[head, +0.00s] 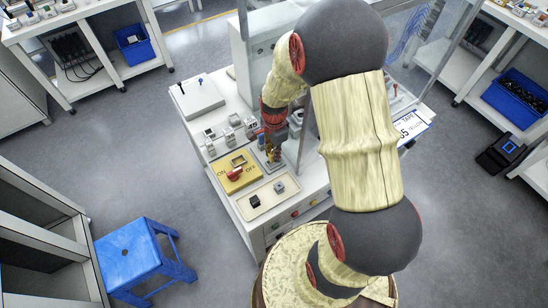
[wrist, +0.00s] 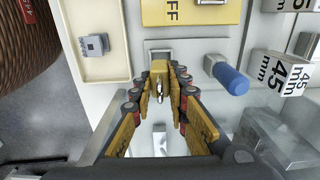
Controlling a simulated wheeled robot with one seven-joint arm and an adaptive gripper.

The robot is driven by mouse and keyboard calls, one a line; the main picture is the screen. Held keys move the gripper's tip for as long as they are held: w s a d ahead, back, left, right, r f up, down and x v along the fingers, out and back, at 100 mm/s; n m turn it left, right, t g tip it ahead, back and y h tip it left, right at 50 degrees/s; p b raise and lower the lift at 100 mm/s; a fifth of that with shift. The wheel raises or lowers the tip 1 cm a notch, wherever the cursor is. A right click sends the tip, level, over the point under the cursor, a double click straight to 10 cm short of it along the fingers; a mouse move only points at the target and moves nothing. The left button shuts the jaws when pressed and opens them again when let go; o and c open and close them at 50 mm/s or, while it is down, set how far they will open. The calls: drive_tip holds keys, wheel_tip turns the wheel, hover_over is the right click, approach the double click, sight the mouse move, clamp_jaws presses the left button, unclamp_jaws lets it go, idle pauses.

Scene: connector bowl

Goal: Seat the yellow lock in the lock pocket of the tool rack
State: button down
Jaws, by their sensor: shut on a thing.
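My gripper (wrist: 160,78) points down over the workbench, its yellow-and-black fingers close together around a small thing. That thing looks like the yellow lock (wrist: 160,88), mostly hidden between the fingers, with a small bright metal part showing. In the head view my gripper (head: 272,152) is just right of the yellow ON/OFF panel. In the wrist view a grey rectangular opening (wrist: 160,54) in a pale rack (wrist: 200,49) lies just beyond the fingertips. It may be the lock pocket. A blue-handled tool (wrist: 231,79) stands at the rack's right. I cannot tell whether the lock touches the rack.
The yellow ON/OFF panel (head: 240,178) has a red handle (head: 235,174). A shallow cream tray (wrist: 105,67) holds a grey connector (wrist: 95,45); the head view also shows a black one (head: 255,201).

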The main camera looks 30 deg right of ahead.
drive_tip(key=shift+w+f+b, duration=0.15)
drive_tip(key=shift+f+b, duration=0.3)
drive_tip(key=shift+f, duration=1.2)
drive_tip(key=shift+f, duration=0.1)
drive_tip(key=c, duration=1.8)
unclamp_jaws()
drive_tip(key=shift+o, duration=0.3)
wheel_tip(320, 180, up, 13)
drive_tip(key=p, duration=0.2)
drive_tip(key=shift+f+p, duration=0.15)
drive_tip(key=shift+p, duration=0.2)
drive_tip(key=s+a+r+n+t, duration=0.2)
drive_tip(key=s+r+n, duration=0.3)
drive_tip(key=r, duration=0.3)
drive_tip(key=s+a+r+n+t, duration=0.1)
drive_tip(key=s+a+r+n, duration=0.4)
drive_tip(key=r+n, duration=0.2)
drive_tip(key=s+a+r+n+t, duration=0.2)
drive_tip(key=s+a+r+n, duration=0.2)
drive_tip(key=r, duration=0.5)
drive_tip(key=shift+s+a+r+n+t, duration=0.2)
drive_tip(key=shift+s+r+n+t, duration=0.15)
drive_tip(key=shift+s+n, duration=0.65)
